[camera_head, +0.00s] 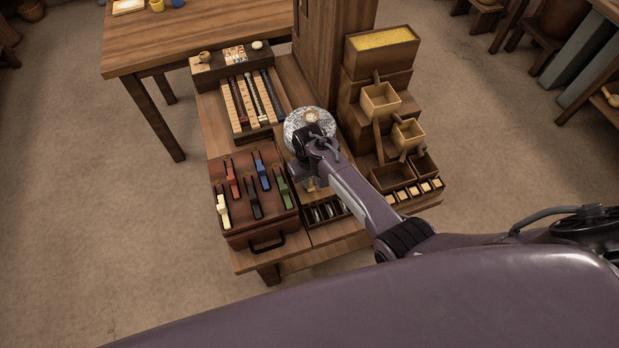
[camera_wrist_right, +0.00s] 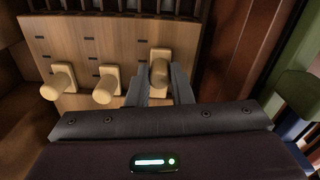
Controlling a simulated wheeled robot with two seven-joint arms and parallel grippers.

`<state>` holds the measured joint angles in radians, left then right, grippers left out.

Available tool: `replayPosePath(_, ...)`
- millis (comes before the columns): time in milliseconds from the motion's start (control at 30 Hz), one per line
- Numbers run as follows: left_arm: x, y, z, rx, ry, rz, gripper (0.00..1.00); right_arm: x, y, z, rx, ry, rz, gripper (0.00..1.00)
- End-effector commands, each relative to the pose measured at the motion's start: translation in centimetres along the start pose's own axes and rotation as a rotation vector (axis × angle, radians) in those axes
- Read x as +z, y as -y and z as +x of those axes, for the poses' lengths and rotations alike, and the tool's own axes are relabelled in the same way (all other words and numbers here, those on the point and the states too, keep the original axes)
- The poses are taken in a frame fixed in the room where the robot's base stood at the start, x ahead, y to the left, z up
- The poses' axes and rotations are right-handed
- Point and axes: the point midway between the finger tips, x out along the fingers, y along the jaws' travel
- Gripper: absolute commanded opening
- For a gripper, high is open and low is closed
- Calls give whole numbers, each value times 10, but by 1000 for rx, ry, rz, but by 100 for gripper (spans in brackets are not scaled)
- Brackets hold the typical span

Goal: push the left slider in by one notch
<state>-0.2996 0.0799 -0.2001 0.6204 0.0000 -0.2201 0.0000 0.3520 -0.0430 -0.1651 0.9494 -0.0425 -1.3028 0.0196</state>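In the right wrist view a light wooden panel (camera_wrist_right: 75,45) carries three pale knobs. The picture's rightmost knob (camera_wrist_right: 159,72) sits between the fingers of my right gripper (camera_wrist_right: 160,82), which look closed on its two sides. This view faces roughly opposite to the head view, so this knob appears to be the left slider. The middle knob (camera_wrist_right: 107,90) and the picture's left knob (camera_wrist_right: 60,84) are free and sit lower in the picture. In the head view my right gripper (camera_head: 311,183) is low beside the lever box, and its own arm hides most of the panel. My left gripper is not in view.
The lever box (camera_head: 236,228) with several coloured levers stands close on the left. A round speckled disc (camera_head: 296,122) lies behind my wrist. Stepped wooden bins (camera_head: 390,180) stand on the right. A slotted rack (camera_head: 313,217) lies in front.

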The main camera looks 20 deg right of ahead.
Motion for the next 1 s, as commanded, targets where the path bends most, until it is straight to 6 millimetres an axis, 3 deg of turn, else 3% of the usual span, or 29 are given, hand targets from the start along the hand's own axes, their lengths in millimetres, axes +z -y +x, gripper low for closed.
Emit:
replayPosePath(267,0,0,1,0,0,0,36,0,0,0,0,0,0,0)
replayPosePath(533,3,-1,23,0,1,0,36,-27,-4,4,1,-2,0,0)
replayPosePath(800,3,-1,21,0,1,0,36,-31,-5,-1,1,-6,1,0)
replayPosePath(833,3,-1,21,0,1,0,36,-31,-5,-1,1,-6,1,21)
replayPosePath(1000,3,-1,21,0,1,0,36,-30,-5,-1,1,-4,1,42)
